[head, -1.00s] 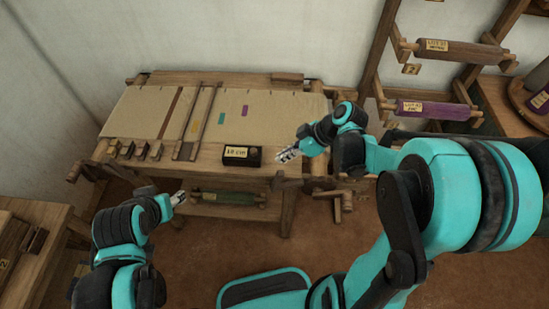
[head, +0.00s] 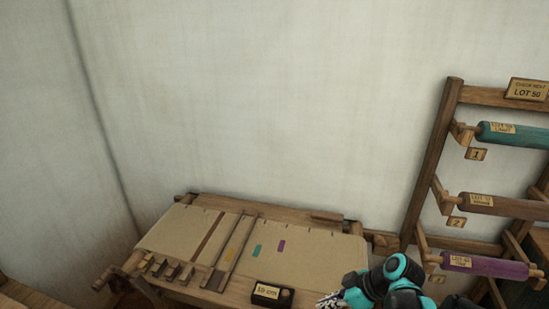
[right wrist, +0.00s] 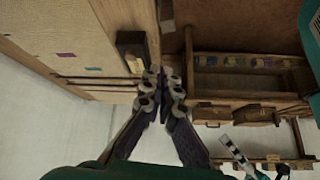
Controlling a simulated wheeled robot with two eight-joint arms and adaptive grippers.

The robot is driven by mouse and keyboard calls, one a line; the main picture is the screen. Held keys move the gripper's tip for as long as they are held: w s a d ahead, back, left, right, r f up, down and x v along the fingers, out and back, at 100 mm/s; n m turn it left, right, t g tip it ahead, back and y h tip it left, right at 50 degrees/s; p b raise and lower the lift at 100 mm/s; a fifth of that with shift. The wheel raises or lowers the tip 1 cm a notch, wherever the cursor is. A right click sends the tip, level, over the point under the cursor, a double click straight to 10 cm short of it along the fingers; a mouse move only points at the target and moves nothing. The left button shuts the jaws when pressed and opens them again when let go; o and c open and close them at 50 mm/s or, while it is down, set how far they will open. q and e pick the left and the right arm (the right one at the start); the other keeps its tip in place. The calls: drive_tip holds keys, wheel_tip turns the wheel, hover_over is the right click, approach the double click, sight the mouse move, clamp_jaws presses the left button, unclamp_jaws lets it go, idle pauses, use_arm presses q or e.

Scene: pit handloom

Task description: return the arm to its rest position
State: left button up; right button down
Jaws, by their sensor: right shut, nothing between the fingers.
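My right gripper (head: 328,301) shows at the bottom edge of the head view, at the loom's front right by a black block labelled 10 cm (head: 271,295). In the right wrist view its fingers (right wrist: 163,78) are together and empty, beside the same block (right wrist: 131,46).
The wooden loom (head: 325,217) carries beige cloth (head: 320,262) with teal and purple patches. A rack (head: 430,160) at right holds teal, brown and purple rolls (head: 485,266) and a LOT 50 sign (head: 526,89). The wall behind the loom is bare.

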drive_tip(key=s+d+r+m+t+h+b, duration=0.1)
drive_tip(key=s+r+m+t+h, duration=0.3)
drive_tip(key=s+m, duration=0.5)
drive_tip(key=shift+m+h, duration=1.2)
